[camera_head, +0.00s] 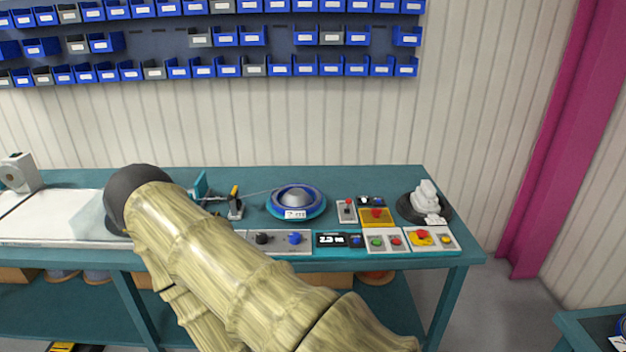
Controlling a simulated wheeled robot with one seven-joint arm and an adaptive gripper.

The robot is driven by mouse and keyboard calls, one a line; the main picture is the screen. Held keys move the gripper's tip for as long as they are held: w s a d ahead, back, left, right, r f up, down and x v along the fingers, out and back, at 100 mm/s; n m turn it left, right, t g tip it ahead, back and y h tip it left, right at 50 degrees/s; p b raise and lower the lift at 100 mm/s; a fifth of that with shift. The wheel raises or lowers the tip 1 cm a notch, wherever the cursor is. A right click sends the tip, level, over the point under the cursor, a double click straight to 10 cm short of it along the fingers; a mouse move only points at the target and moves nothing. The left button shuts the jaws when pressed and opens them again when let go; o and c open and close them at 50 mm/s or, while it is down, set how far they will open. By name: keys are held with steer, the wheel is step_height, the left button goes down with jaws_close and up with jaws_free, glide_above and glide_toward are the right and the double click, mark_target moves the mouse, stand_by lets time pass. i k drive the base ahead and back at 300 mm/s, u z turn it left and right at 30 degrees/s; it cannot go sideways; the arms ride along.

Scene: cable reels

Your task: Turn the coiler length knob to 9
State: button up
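A light grey control panel (280,249) lies along the front edge of the teal workbench (380,180). It carries a black knob (262,238) and a blue knob (295,238). Their scale marks and labels are too small to read, so I cannot tell which one is the length knob or where it points. The panel's left end is hidden behind my arm. A dark display (340,240) with white characters sits just right of the panel. My arm crosses the front left of the view, left of the knobs. My gripper does not show.
A blue-rimmed coiler (297,198) stands behind the knobs. Button boxes (432,238) and a yellow box with a red button (376,216) lie to the right. A black disc with a white part (424,206) sits at the right end. Blue bins hang above.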

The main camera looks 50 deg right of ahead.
mark_target(295, 237)
steer(key=z, duration=1.2)
